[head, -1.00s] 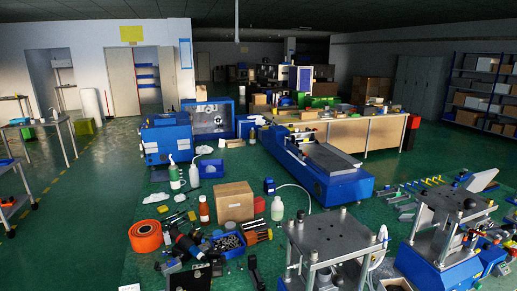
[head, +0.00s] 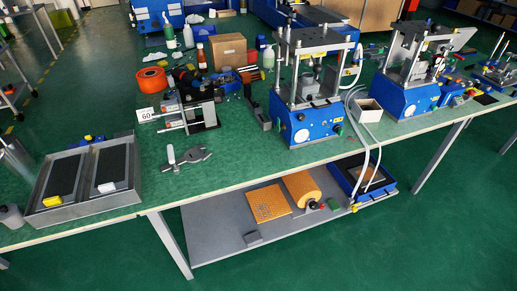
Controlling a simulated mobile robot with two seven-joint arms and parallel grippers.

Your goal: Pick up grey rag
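I cannot make out a grey rag for certain. A small dark grey piece (head: 252,237) lies near the front edge of the lower shelf, but it is too small to tell whether it is cloth. A crumpled white cloth-like piece (head: 156,56) lies at the back of the bench, left of the bottles. Neither of my grippers shows in the head view.
Two blue presses (head: 307,118) (head: 408,95) stand on the green bench (head: 262,165). A metal tray (head: 112,203) with dark pads is at left. The lower shelf (head: 215,232) holds orange perforated sheet (head: 268,203), an orange roll (head: 302,188) and a blue tray (head: 385,187). Green floor in front is clear.

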